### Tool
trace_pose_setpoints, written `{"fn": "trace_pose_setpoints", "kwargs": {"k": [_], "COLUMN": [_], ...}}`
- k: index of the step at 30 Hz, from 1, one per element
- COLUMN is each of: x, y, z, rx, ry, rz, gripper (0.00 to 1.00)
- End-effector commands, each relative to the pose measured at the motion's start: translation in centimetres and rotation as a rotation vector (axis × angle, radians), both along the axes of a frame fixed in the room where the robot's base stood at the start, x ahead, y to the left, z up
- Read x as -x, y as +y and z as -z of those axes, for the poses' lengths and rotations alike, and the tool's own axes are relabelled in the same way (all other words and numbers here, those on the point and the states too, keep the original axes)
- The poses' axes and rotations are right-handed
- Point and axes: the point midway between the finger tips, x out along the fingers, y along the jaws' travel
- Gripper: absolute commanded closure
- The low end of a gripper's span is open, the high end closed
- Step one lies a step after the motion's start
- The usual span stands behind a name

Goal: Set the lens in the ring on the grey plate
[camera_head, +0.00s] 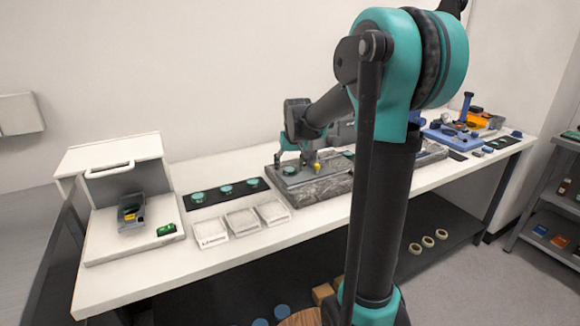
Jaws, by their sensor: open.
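The grey plate (300,181) lies on a speckled stone block at the middle of the bench. A small round teal-green disc (289,170), which looks like a lens, sits on the plate; I cannot make out whether a ring surrounds it. My gripper (296,162) is open above the plate, close over this disc, with a finger to each side. Whether the fingers touch it is too small to tell. Three similar round teal pieces, a left one (198,197), a middle one (226,190) and a right one (252,182), stand on a black mat (212,194) left of the block.
Three white trays (241,222) stand in front of the mat. A white open-fronted housing (112,165) with a grey bin (131,208) and a green item (166,229) is at the left end. Blue fixtures (450,137) crowd the right end. My arm hides part of the bench.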

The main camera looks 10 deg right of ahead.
Motion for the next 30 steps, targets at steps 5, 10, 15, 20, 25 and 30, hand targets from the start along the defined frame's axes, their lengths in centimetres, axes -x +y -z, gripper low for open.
{"fn": "trace_pose_setpoints", "kwargs": {"k": [5,10,15,20,25,30], "x": [0.3,1.4,2.8,3.8,4.4,4.6], "y": [0.0,-0.1,-0.2,-0.3,-0.4,-0.4], "z": [-0.7,-3.2,-6.5,-9.1,-10.7,-11.1], "rx": [0.0,0.0,0.0,0.0,0.0,0.0], "ry": [0.0,0.0,0.0,0.0,0.0,0.0], "rz": [0.0,0.0,0.0,0.0,0.0,0.0], "gripper": [0.34,0.34,0.34,0.34,0.34,0.34]}}
